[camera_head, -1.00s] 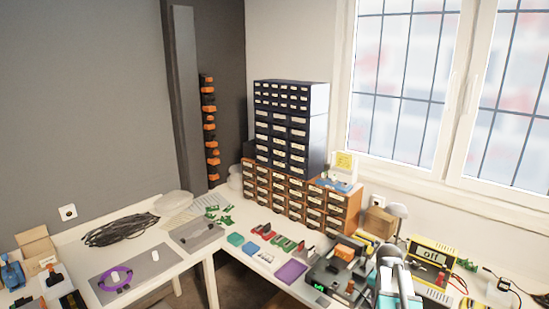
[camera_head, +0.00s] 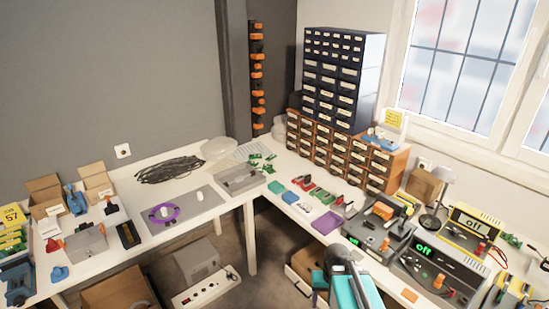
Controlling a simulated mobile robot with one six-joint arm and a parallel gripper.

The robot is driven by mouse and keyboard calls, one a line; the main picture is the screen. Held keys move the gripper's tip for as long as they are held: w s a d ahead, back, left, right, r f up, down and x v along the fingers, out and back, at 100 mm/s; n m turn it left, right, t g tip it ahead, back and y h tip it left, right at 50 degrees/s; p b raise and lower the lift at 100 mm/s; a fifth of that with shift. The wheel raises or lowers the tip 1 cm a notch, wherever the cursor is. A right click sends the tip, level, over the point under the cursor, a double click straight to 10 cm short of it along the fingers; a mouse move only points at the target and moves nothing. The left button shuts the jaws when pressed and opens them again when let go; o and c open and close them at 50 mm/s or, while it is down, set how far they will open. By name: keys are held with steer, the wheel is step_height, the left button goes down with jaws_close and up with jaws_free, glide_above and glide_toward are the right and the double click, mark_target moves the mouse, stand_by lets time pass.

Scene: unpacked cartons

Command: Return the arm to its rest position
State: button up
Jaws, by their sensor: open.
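Part of my own arm (camera_head: 345,274), with grey rounded links and teal sections, rises from the bottom edge right of centre. It is in front of the floor gap and the near edge of the right-hand table. No gripper fingers can be made out in this view, and I see nothing held.
An L-shaped white worktable (camera_head: 215,213) runs along both walls. Drawer cabinets (camera_head: 345,85) stand near the corner. Boxes and tools crowd the left end; electronic devices (camera_head: 437,262) crowd the right. Below are a grey box (camera_head: 197,262), a power strip (camera_head: 206,292) and cartons.

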steer(key=s+a+f+g+b, duration=0.1)
steer(key=s+f+g+b, duration=0.5)
steer(key=s+f, duration=2)
step_height(320, 180, down, 2)
steer(key=b, duration=0.4)
steer(key=shift+s+a+f+n, duration=0.15)
steer(key=shift+s+f+n, duration=0.1)
steer(key=shift+n, duration=0.05)
